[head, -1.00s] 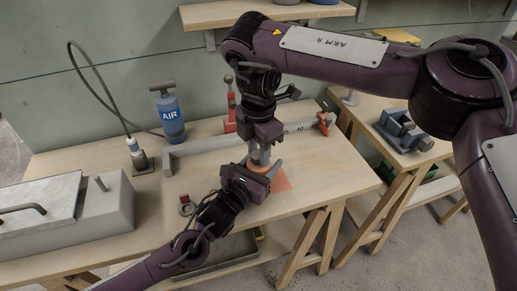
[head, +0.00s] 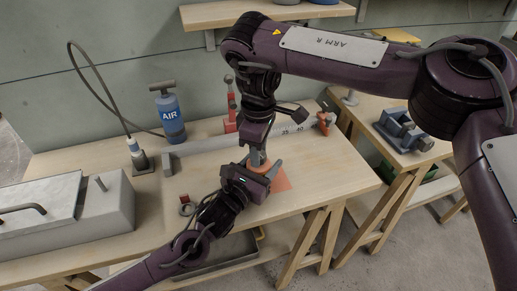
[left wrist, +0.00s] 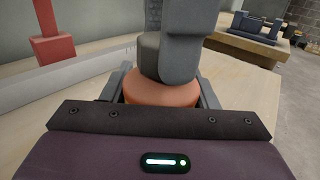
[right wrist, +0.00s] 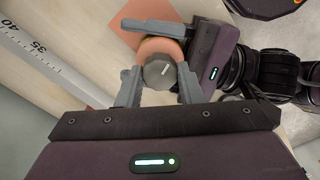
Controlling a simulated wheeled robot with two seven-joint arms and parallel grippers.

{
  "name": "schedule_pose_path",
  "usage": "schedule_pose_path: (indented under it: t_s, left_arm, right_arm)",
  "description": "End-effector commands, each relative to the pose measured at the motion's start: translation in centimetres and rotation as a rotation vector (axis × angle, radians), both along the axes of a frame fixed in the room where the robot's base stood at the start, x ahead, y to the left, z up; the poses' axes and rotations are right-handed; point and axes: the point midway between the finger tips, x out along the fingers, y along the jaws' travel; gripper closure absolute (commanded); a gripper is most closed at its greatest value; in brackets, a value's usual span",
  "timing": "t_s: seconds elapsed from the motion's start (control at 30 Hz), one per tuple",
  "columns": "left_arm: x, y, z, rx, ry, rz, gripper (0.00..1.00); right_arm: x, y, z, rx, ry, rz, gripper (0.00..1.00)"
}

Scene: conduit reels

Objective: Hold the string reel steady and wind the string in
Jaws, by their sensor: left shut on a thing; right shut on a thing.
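The string reel is a squat orange drum (left wrist: 160,92) with a dark grey knob on top; the knob (right wrist: 160,72) bears a white mark in the right wrist view. My left gripper (head: 263,168) reaches in low from the left and is shut on the drum, one grey finger on each side. My right gripper (head: 256,150) comes down from above and is shut on the knob. The reel stands upright at the orange mat (head: 283,184) on the bench. In the head view the grippers hide most of the reel. I cannot make out the string.
A long scale bar (head: 210,146) lies behind the reel, with a red stand (head: 230,122) beyond it. A small ring (head: 187,207) lies near my left arm. The bench's right front is clear.

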Motion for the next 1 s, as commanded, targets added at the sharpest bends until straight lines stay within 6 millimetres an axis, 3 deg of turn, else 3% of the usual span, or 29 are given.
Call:
schedule_pose_path:
  t_s: [1.0]
  left_arm:
    - [-0.09,-0.06,-0.08,0.001,0.002,-0.002,0.74]
  right_arm:
    - [0.15,-0.06,0.06,0.002,-0.003,-0.968,0.9]
